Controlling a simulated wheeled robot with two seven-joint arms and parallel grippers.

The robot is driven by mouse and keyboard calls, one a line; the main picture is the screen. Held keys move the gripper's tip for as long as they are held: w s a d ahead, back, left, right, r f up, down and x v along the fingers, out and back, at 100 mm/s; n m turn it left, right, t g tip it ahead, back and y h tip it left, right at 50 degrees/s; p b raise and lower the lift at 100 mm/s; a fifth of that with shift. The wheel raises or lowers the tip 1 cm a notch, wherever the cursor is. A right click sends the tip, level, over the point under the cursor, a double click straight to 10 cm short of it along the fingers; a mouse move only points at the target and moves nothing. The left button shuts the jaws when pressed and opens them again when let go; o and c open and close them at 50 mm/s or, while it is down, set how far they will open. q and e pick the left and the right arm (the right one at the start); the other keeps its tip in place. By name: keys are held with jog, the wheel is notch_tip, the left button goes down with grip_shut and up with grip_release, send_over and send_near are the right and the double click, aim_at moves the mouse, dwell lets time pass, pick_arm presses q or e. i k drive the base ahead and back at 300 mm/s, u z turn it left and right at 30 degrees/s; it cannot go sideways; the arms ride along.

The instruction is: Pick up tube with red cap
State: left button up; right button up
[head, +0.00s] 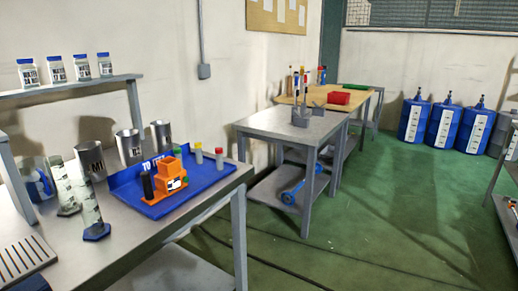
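The tube with the red cap (219,161) stands upright near the right edge of the blue tray (205,185) on the near table. Two similar tubes stand on the same tray to its left, one with a yellow cap (198,156) and one with a green cap (177,153). Neither of my grippers shows in the head view.
An orange device (168,176) and a black cylinder (147,184) sit on the tray, left of the tubes. Several metal beakers (129,147) stand behind it. Two tall patterned cylinders (91,207) stand at left. Green floor (350,220) is open to the right.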

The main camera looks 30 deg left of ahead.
aim_at(219, 151)
jog(key=u, duration=0.4)
jog(key=i, duration=1.25)
jog(key=u, duration=1)
